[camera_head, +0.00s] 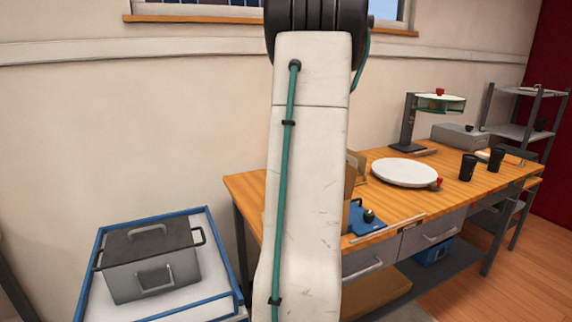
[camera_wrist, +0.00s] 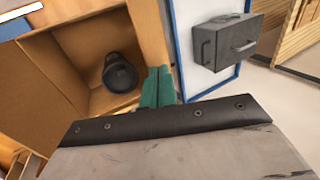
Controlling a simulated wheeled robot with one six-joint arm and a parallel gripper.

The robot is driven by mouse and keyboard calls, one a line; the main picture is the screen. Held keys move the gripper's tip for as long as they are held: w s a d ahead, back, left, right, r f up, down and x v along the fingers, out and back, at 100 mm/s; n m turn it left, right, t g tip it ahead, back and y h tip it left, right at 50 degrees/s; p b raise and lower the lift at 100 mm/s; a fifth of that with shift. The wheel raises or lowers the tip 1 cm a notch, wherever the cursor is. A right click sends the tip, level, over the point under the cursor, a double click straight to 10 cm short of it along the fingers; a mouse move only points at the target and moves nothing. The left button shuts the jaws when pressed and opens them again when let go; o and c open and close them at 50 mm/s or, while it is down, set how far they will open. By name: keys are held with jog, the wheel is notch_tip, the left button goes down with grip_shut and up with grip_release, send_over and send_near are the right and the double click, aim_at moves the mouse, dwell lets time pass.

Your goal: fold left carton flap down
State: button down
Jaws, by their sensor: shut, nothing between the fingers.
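An open cardboard carton (camera_wrist: 75,85) fills the left of the wrist view, with a black cup (camera_wrist: 120,72) inside it. A cardboard panel (camera_wrist: 150,30) stands at the carton's right side; I cannot tell whether it is the left flap or a wall. My gripper (camera_wrist: 158,85) shows its green fingers closed together and empty, just below this panel and beside the carton opening. Whether they touch the cardboard is unclear. In the head view my arm hides most of the carton; only a strip of cardboard (camera_head: 350,178) shows at the arm's right edge.
A grey lidded box (camera_head: 150,262) stands on a blue-edged cart at left, also in the wrist view (camera_wrist: 226,42). The wooden bench (camera_head: 455,195) holds a white round plate (camera_head: 404,172), a lamp-like device (camera_head: 438,104), black cups (camera_head: 468,167) and a blue fixture (camera_head: 362,222).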

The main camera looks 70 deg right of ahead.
jog(key=shift+s+d+f+t+y, duration=0.3)
jog(key=shift+s+d+f, duration=0.3)
jog(key=shift+f, duration=0.25)
jog(key=shift+s+d+f+t+y, duration=0.3)
jog(key=shift+s+d+f, duration=0.2)
jog(key=shift+d+f, duration=0.25)
jog(key=shift+s+d+f+t+y, duration=0.2)
jog(key=shift+s+d+f+y, duration=0.3)
jog(key=shift+f, duration=0.4)
jog(key=shift+s+d+f, duration=0.1)
jog(key=shift+f, duration=0.15)
